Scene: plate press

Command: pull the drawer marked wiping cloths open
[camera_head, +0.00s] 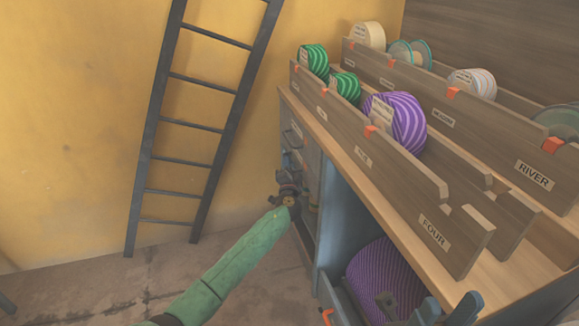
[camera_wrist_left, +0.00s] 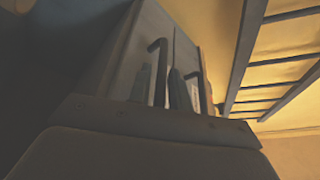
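A grey cabinet with a stack of drawers (camera_head: 293,132) stands under the left end of the wooden counter; no drawer marking is readable, so I cannot tell which one is marked wiping cloths. My left gripper (camera_head: 291,172) is at the drawer fronts, with the green-sleeved arm behind it. In the left wrist view, a dark bar handle (camera_wrist_left: 159,72) stands close to the fingertips and a second handle (camera_wrist_left: 203,92) lies beyond it. I cannot tell whether the fingers touch a handle. My right gripper (camera_head: 428,309) is low at the bottom right, partly cut off.
Wooden racks (camera_head: 372,160) on the counter hold green, purple and pale striped rolls, with labels such as FOUR and RIVER. A large purple striped roll (camera_head: 385,275) sits in the open bay below. A dark ladder (camera_head: 185,160) leans on the yellow wall.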

